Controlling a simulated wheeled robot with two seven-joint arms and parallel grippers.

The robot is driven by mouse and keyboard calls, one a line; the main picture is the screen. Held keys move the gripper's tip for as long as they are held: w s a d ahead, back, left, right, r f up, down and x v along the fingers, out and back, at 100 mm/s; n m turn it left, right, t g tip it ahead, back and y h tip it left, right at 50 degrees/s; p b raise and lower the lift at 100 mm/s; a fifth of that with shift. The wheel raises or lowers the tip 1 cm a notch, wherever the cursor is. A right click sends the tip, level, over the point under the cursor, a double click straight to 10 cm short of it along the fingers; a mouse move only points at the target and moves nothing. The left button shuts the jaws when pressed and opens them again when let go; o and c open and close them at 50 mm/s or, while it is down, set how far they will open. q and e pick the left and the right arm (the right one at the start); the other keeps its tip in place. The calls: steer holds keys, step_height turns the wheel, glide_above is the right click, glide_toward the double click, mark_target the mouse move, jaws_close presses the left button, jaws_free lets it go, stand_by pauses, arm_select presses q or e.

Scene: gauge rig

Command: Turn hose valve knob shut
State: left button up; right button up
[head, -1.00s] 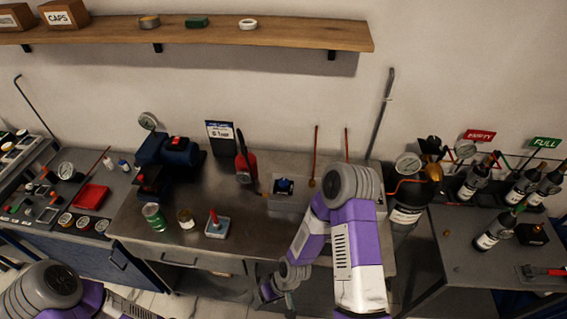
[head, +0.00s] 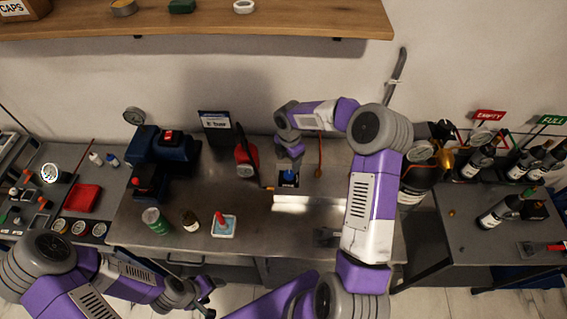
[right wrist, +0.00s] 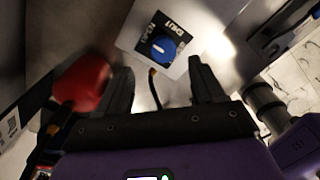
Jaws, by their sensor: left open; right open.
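The hose valve knob is a round blue knob (head: 289,177) on the bench. In the right wrist view the blue knob (right wrist: 163,48) has a white bar on top and sits on a dark label with lettering, on a pale plate (right wrist: 190,66). My right gripper (head: 290,163) is just above and behind the knob. In its wrist view the open right gripper (right wrist: 158,75) shows two dark fingers with the knob ahead of the gap between them, and nothing held. My left gripper (head: 206,300) is open and low, in front of the bench's front edge, away from the knob.
A red-and-black tool (head: 246,158) stands left of the knob. A blue pump (head: 172,147), green can (head: 155,220), small jar (head: 190,221) and red-handled block (head: 223,224) occupy the bench's left part. A shelf (head: 230,22) hangs above.

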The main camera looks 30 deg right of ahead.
mark_target(289, 174)
steer(key=f, duration=0.1)
steer(key=s+f, duration=0.1)
steer(key=f, duration=0.1)
steer(key=shift+w+f, duration=0.15)
steer(key=shift+f, duration=0.5)
steer(key=shift+w+f, duration=0.15)
steer(key=shift+f, duration=0.8)
steer(key=shift+s+f, duration=0.15)
steer(key=shift+s, duration=0.05)
arm_select(q)
steer(key=shift+s+r, duration=0.1)
steer(key=shift+s, duration=0.15)
arm_select(e)
steer(key=shift+w, duration=0.1)
steer(key=c, duration=1.1)
steer(key=shift+o, duration=0.2)
